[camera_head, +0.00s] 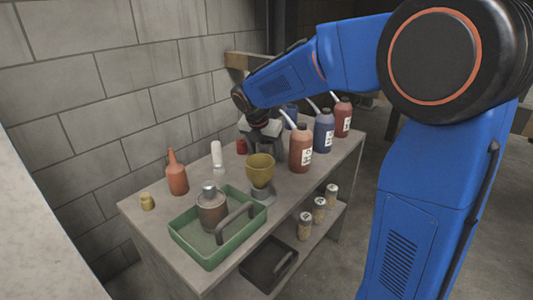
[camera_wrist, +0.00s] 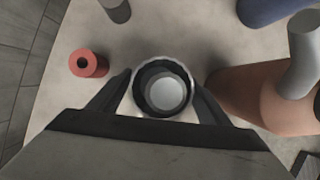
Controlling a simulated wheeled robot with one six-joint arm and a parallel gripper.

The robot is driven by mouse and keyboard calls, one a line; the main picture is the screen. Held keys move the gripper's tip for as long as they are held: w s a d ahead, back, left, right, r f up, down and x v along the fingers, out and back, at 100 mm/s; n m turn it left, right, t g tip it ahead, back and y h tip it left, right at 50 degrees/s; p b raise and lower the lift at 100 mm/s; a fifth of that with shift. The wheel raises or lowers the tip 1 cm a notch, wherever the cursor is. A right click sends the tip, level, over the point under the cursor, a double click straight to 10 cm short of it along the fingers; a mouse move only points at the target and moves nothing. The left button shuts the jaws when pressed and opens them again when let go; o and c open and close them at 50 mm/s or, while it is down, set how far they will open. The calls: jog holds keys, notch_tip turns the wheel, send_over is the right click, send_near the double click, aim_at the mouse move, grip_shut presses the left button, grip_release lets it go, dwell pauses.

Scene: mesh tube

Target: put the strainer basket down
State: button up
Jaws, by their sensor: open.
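A round, open-topped metal piece with a scalloped rim (camera_wrist: 163,67) stands on the table between my fingers in the wrist view; it looks like the strainer basket. Its inside is dark with a pale grey disc in the middle. My gripper (camera_wrist: 163,80) is open, one finger on each side of it. Whether the fingers touch its wall I cannot tell. In the head view my gripper (camera_head: 262,138) is low over the back part of the table, and the basket is hidden there behind the gripper and a yellow cup.
The yellow cup (camera_head: 260,172) stands in front of my gripper. A green tray (camera_head: 202,262) holds a metal canister (camera_head: 211,210). A block wall (camera_head: 80,110) rises behind.

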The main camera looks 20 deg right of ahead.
jog(key=v, duration=1.1)
jog(key=shift+s+r, duration=0.15)
jog(key=shift+r, duration=0.15)
